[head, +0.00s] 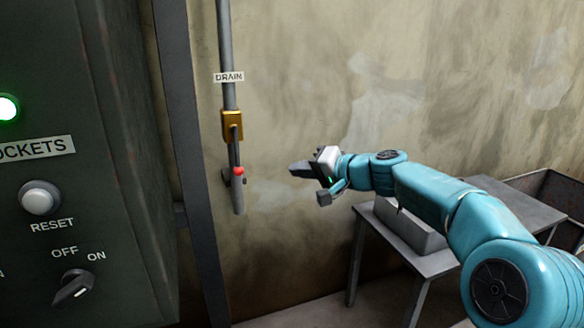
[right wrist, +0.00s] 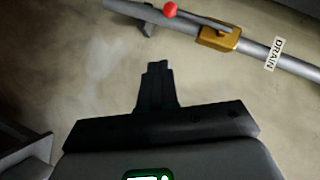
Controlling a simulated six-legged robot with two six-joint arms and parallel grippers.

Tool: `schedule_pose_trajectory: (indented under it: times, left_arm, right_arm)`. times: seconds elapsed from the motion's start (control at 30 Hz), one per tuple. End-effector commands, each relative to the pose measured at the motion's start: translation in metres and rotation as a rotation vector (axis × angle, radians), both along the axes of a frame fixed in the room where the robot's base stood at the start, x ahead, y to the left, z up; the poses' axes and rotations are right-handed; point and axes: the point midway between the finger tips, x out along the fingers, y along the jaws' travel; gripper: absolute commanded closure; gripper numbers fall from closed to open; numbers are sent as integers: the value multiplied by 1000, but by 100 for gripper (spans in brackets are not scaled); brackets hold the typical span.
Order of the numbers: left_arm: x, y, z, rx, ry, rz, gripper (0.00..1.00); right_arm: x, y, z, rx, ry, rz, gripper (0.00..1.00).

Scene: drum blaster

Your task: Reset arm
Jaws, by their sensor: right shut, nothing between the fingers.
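My right arm comes in from the right in the head view, and its gripper (head: 303,169) hangs in the air in front of the wall, right of the drain pipe. In the right wrist view the dark fingers (right wrist: 157,72) are together with nothing between them. The drain pipe (head: 229,95) has a brass valve (head: 232,125) and a red-knobbed lever (head: 239,171). The lever points down along the pipe. The valve (right wrist: 218,36) and red knob (right wrist: 170,10) also show in the right wrist view, apart from the fingers. My left gripper is not in view.
A dark control panel (head: 112,190) stands at the left with a white RESET button (head: 39,198), an OFF/ON knob (head: 73,288) and a lit green lamp (head: 8,108). A grey table (head: 519,206) holding a grey block (head: 408,228) stands beneath my right arm, beside a dark bin (head: 556,192).

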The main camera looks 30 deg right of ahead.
Motion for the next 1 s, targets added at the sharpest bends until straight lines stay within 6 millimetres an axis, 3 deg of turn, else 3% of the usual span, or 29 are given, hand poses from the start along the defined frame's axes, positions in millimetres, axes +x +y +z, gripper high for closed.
schedule_pose_trajectory:
  times: [0.57,0.63,0.77,0.87,1.0]
  left_arm:
    - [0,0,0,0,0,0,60]
    - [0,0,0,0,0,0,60]
    - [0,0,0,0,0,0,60]
    - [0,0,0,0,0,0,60]
    - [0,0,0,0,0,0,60]
  right_arm:
    - [0,1,0,1,-1,6,100]
    - [8,10,-12,11,18,27,100]
    - [25,47,-76,54,130,104,100]
    - [24,85,-151,60,275,178,100]
    - [0,132,-258,19,488,258,100]
